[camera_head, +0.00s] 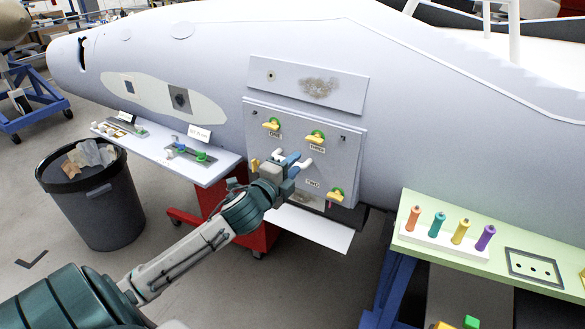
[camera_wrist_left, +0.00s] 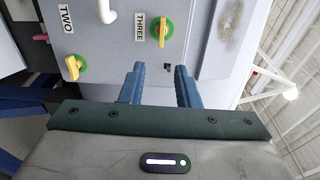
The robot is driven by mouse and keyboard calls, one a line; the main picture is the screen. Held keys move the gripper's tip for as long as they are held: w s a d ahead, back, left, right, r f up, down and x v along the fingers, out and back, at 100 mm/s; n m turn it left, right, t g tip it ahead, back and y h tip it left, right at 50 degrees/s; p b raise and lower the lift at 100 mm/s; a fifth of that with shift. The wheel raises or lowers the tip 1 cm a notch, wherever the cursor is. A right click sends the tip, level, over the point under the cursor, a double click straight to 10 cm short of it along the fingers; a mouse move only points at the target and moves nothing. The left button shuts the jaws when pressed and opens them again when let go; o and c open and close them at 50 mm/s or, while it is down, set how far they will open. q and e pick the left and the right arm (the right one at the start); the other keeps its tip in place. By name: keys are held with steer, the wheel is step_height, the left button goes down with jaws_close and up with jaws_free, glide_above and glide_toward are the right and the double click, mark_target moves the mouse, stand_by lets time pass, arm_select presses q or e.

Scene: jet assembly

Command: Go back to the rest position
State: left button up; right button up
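My left gripper (camera_head: 290,162) is in front of the grey panel (camera_head: 347,155) on the jet's side. Its two blue fingers are parted in the left wrist view (camera_wrist_left: 160,80), with nothing between the tips but the panel face and a small dark fitting (camera_wrist_left: 167,66) behind. Yellow-and-green knobs labelled ONE (camera_head: 271,124), THREE (camera_head: 315,136) and TWO (camera_head: 336,195) sit on the panel. THREE (camera_wrist_left: 163,32) and TWO (camera_wrist_left: 74,67) also show in the wrist view. A white handle-like piece (camera_head: 304,165) is beside the fingers; contact cannot be told. My right gripper is out of view.
A white shelf (camera_head: 215,172) with small parts is left of the panel, above a red cart (camera_head: 228,214). A black bin (camera_head: 96,205) stands farther left. At right, a pale green table (camera_head: 409,252) holds several coloured pegs.

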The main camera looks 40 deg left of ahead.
arm_select(q)
steer(key=shift+f, duration=0.1)
stand_by(0.3)
steer(key=s+a+f+n+g+y, duration=0.1)
steer(key=a+f+n+g, duration=0.15)
steer(key=f, duration=0.95)
steer(key=s+a+f+n+g, duration=0.1)
steer(key=a+f+n+g, duration=0.15)
steer(key=f, duration=0.85)
steer(key=s+a+f+n+g+y, duration=0.1)
steer(key=a+f+n+g, duration=0.15)
steer(key=f, duration=0.95)
steer(key=s+d+f+n+g, duration=0.1)
steer(key=s+f+n+g, duration=0.1)
steer(key=s+f, duration=0.7)
steer(key=s+d+f+n+g, duration=0.15)
steer(key=s+f, duration=0.35)
steer(key=f, duration=0.7)
steer(key=s+d+f+n+g+h, duration=0.1)
steer(key=s+d+f, duration=0.3)
steer(key=s, duration=0.7)
steer(key=s+d+f+n+g+h, duration=0.1)
steer(key=s+d+f+n+g, duration=0.2)
steer(key=s+f, duration=0.6)
steer(key=s+d+f+n+g+b, duration=0.1)
steer(key=s+d+f, duration=0.5)
steer(key=s, duration=0.6)
steer(key=shift+s+d+f+n+g+h, duration=0.15)
steer(key=shift+s+d+n+g+h, duration=0.2)
steer(key=shift+d, duration=0.2)
